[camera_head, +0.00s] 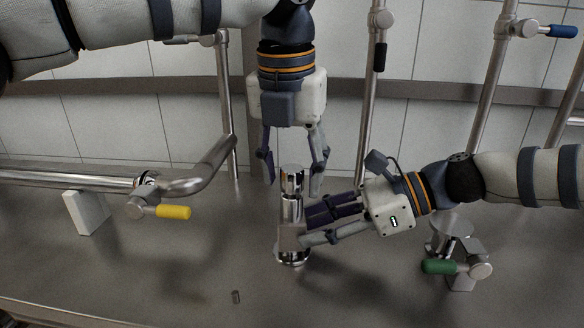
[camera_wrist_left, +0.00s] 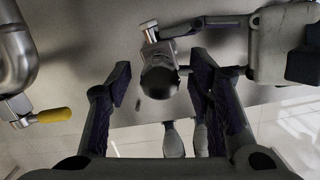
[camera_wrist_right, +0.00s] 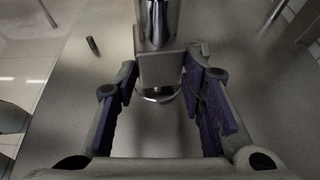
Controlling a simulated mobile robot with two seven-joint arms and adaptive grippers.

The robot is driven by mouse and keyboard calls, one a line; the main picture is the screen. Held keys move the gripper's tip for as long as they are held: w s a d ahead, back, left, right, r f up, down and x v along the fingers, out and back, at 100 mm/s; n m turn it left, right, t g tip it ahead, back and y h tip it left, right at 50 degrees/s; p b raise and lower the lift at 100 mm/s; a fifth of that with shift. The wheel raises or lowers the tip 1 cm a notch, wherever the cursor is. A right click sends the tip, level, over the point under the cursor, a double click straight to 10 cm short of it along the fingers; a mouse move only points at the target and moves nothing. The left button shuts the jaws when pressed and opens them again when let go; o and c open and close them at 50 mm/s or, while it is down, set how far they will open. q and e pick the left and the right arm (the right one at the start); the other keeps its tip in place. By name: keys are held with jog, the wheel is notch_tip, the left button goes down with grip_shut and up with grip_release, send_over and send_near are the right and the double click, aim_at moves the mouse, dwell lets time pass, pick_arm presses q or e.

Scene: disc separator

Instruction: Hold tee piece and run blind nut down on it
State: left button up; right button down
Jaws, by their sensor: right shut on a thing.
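The shiny metal tee piece (camera_head: 290,238) stands upright on the steel bench. The blind nut (camera_head: 292,180), a polished cylinder, sits at its top; its round dark end faces the camera in the left wrist view (camera_wrist_left: 159,80). My left gripper (camera_head: 293,182) points down from above, its fingers spread on both sides of the nut with gaps, so it is open. My right gripper (camera_head: 298,240) comes in from the right and is shut on the tee piece's squarish body, which also shows between its fingers in the right wrist view (camera_wrist_right: 158,69). Thread engagement is hidden.
A pipe with a yellow-handled valve (camera_head: 172,211) runs at the left, beside a white block (camera_head: 86,212). A green-handled valve (camera_head: 438,267) stands at the right, below my right arm. A small metal piece (camera_head: 236,296) lies on the front of the bench.

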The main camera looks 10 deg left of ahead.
pick_arm(q)
grip_shut()
jog(key=m, duration=0.3)
jog(key=shift+m+h, duration=0.3)
jog(key=shift+m+g, duration=0.3)
jog(key=shift+m, duration=0.9)
jog(key=m, duration=0.5)
jog(key=shift+d+m+g+h, duration=0.1)
jog(key=shift+m+g+h, duration=0.2)
jog(key=shift+g+h, duration=0.1)
jog(key=shift+m, duration=0.6)
pick_arm(e)
jog(key=shift+f, duration=0.1)
